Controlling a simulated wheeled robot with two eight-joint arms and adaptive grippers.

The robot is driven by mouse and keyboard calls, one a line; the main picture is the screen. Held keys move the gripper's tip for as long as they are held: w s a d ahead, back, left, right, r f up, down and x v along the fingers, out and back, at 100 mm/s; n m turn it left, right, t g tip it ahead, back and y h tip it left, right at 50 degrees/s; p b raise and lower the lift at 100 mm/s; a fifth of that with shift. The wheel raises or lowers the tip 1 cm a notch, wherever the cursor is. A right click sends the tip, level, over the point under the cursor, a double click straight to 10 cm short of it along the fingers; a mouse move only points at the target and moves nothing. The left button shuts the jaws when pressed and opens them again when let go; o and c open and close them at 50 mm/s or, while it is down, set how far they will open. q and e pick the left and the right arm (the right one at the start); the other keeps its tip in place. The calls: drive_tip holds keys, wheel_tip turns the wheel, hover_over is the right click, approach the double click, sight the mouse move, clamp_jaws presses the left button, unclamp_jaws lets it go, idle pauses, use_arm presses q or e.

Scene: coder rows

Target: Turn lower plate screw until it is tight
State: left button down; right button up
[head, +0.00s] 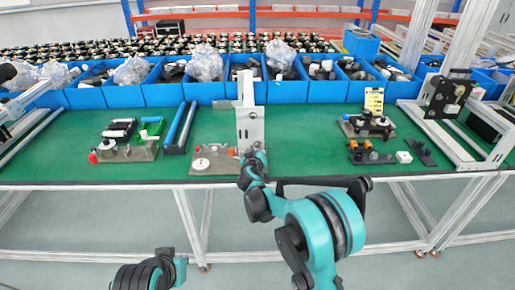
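A metal fixture stands near the front edge of the green bench, with an upright silver bracket (251,124) and a flat grey base plate (226,165). A round white disc (201,163) sits on the left of the plate. The lower plate screw is too small to make out or is hidden by my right gripper. My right gripper (254,156) is at the foot of the bracket, at the right end of the plate. Its fingers are too small and overlapped to show whether they are open. Only my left arm shows at the bottom; its gripper is out of view.
Another fixture with a red knob (93,158) stands to the left, beside a dark tray (180,128). More fixtures (368,124) and small parts lie to the right. Blue bins (287,92) line the back. Bare green bench (302,140) lies right of the bracket.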

clamp_jaws()
drive_tip(key=shift+d+m+y, duration=0.1)
drive_tip(key=shift+m+y, duration=0.4)
drive_tip(key=shift+m, duration=0.5)
drive_tip(key=shift+c, duration=1.5)
unclamp_jaws()
drive_tip(key=shift+m+y, duration=0.3)
drive_tip(key=shift+m, duration=0.3)
drive_tip(key=o, duration=0.3)
drive_tip(key=shift+s, duration=2.55)
